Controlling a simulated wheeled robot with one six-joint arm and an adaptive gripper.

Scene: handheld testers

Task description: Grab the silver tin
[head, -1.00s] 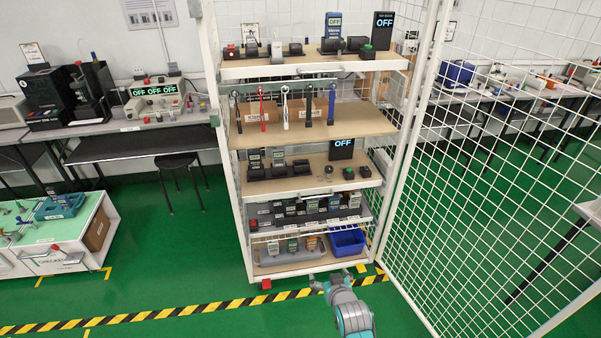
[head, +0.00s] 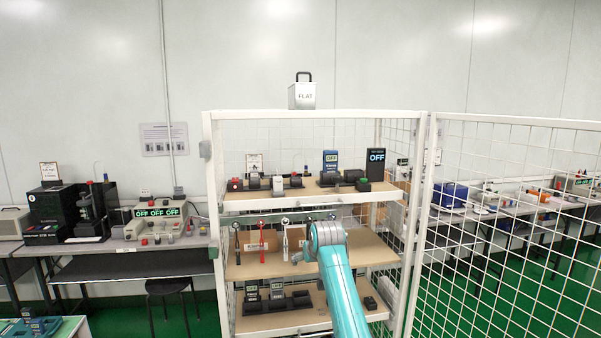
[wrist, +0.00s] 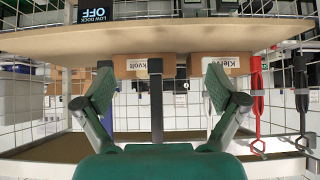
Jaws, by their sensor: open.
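A silver box-shaped tin (head: 302,96) with a black handle and dark lettering stands upright on top of the white shelf rack in the head view. It is the only silver tin I can make out. The wrist view does not show it. My gripper (wrist: 158,88) is open, with its green fingers spread apart at the level of the hanging tools, well below the tin. A dark hanging tool (wrist: 156,105) appears between the fingers; I cannot tell how far beyond them it is. In the head view my arm mostly hides the gripper.
The rack's upper shelf (head: 330,193) carries several testers. Tools, including a red one (head: 262,243), hang beneath it over a wooden shelf (head: 370,250). A wire mesh panel (head: 500,230) stands at the right. The air above the rack around the tin is clear.

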